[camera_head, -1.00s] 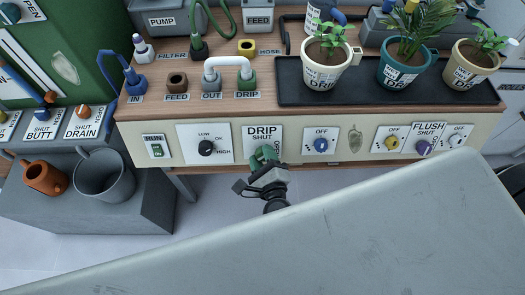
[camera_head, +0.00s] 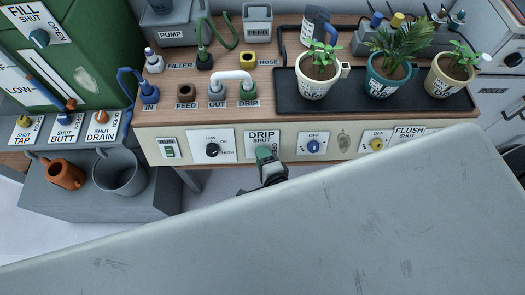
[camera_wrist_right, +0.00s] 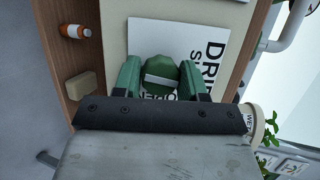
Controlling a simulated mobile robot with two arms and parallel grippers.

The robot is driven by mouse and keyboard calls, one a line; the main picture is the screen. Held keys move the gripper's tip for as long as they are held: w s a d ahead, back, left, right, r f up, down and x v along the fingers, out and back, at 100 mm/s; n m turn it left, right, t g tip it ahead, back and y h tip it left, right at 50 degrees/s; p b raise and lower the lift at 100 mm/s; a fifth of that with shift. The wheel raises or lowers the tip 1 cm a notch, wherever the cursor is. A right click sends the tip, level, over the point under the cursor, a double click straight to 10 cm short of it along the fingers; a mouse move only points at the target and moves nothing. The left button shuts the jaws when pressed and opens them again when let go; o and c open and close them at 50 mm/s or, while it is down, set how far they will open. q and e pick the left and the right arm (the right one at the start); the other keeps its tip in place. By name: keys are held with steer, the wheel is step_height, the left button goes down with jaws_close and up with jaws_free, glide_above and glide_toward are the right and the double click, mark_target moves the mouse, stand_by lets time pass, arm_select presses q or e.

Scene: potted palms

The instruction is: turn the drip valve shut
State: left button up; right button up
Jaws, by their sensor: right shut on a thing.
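The drip valve is a green knob on the white plate (camera_head: 263,136) marked DRIP, SHUT and OPEN, on the bench's cream front. The knob (camera_wrist_right: 162,73) shows in the right wrist view with a white bar across it, lying roughly left to right there. My right gripper (camera_head: 264,155) is at the plate in the head view. In the wrist view my right gripper (camera_wrist_right: 161,82) has its green fingers on either side of the knob, shut on it. The fingers and gripper body hide part of the plate's lettering. My left gripper is not in view.
Beside the plate are a dial (camera_head: 213,150) marked LOW and HIGH and a blue knob (camera_head: 314,146) marked OFF. Potted plants stand in a black tray (camera_head: 285,92) above. A large grey surface fills the lower head view and hides the panel's right end.

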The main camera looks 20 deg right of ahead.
steer(key=shift+w+r+n+g+p, duration=0.1)
steer(key=shift+n+g+p, duration=0.3)
steer(key=shift+n+p, duration=0.7)
steer(key=o, duration=0.9)
steer(key=v, duration=1.1)
